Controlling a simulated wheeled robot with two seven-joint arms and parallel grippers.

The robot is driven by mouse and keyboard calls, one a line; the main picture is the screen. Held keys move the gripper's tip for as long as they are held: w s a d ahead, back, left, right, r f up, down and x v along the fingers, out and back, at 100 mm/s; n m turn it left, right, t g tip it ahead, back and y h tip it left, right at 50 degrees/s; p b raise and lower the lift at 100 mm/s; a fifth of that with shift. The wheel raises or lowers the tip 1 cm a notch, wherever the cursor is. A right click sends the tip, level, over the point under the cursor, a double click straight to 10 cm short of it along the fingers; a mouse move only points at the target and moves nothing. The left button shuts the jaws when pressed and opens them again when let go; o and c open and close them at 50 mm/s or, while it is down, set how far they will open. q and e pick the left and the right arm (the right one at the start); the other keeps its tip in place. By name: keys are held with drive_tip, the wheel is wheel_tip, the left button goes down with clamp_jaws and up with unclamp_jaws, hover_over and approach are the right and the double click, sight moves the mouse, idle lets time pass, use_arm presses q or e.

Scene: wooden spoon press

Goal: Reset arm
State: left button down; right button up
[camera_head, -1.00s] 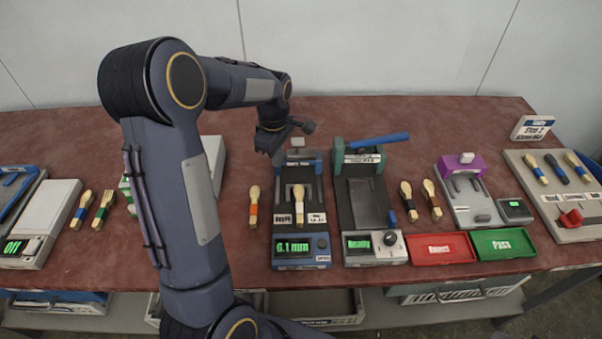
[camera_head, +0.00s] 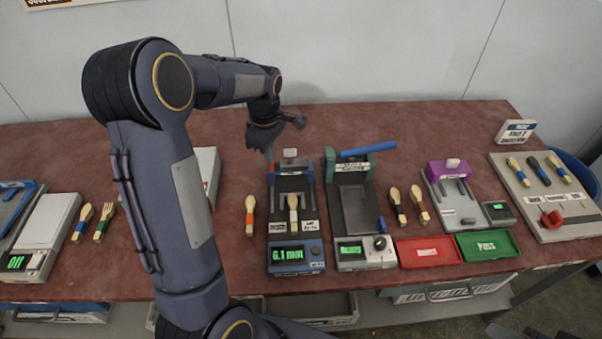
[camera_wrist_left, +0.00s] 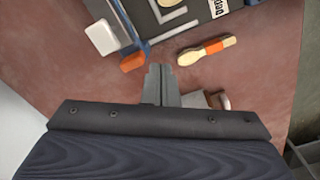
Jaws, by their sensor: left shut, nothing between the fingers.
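My left arm rises across the left half of the head view. My left gripper (camera_head: 268,158) points down at the back of the table, beside the rear left corner of the blue press (camera_head: 296,255). In the left wrist view its fingers (camera_wrist_left: 161,84) are shut with nothing between them. The blue press shows "6.1 mm", and a spoon (camera_head: 293,208) lies on its bed. An orange-banded spoon (camera_head: 250,216) lies on the table left of the press; it also shows in the left wrist view (camera_wrist_left: 207,49). My right gripper is not in view.
A green press (camera_head: 352,215) stands right of the blue one, with a blue lever (camera_head: 369,149). Further right are a red tray (camera_head: 426,250), a green tray (camera_head: 485,245) and a purple-topped device (camera_head: 450,173). More devices and spoons stand at the left.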

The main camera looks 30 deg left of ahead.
use_arm(q)
drive_tip(key=s+d+r+m+t+h, duration=0.1)
drive_tip(key=s+d+r+m+t, duration=0.1)
drive_tip(key=s+d+r+m, duration=0.3)
drive_tip(key=s+d+r+m+t+h, duration=0.15)
drive_tip(key=s+r+m, duration=0.25)
drive_tip(key=s, duration=0.4)
drive_tip(key=s+d+m+t+h, duration=0.1)
drive_tip(key=s+d+m+t, duration=0.1)
drive_tip(key=s+d+m, duration=0.5)
drive_tip(key=s, duration=0.3)
drive_tip(key=shift+d+f+m, duration=0.3)
drive_tip(key=shift+d+m, duration=0.1)
